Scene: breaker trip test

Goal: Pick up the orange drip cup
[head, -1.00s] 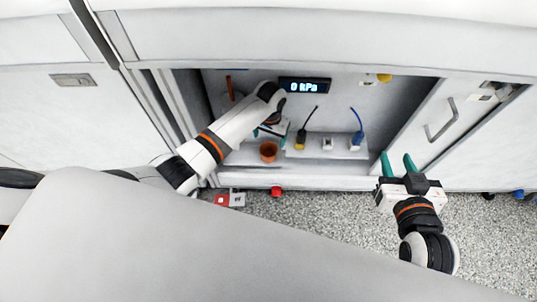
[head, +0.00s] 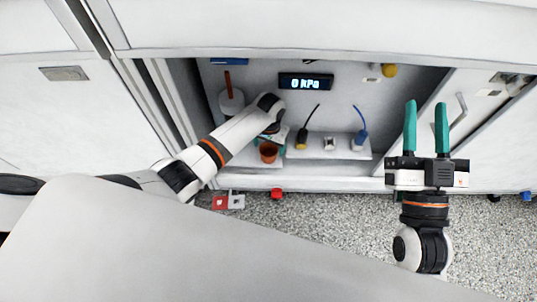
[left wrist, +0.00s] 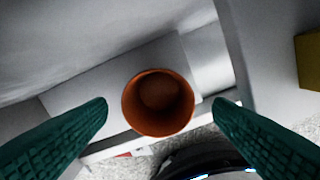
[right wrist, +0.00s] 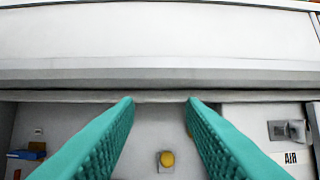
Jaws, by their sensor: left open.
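The orange drip cup (head: 268,152) stands upright on the cabinet shelf, at the front left of the recess. In the left wrist view the cup (left wrist: 158,103) sits between the fingertips, seen from above into its empty inside. My left gripper (left wrist: 160,103) is open, with a green finger on each side of the cup and a gap on both sides. In the head view the left fingers are mostly hidden by my own wrist. My right gripper (head: 426,105) is open and empty, raised at the right in front of the cabinet; its two fingers also show in the right wrist view (right wrist: 160,102).
A display reading 0 kPa (head: 305,82) is on the back wall. A red item (head: 277,193) lies on the floor below.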

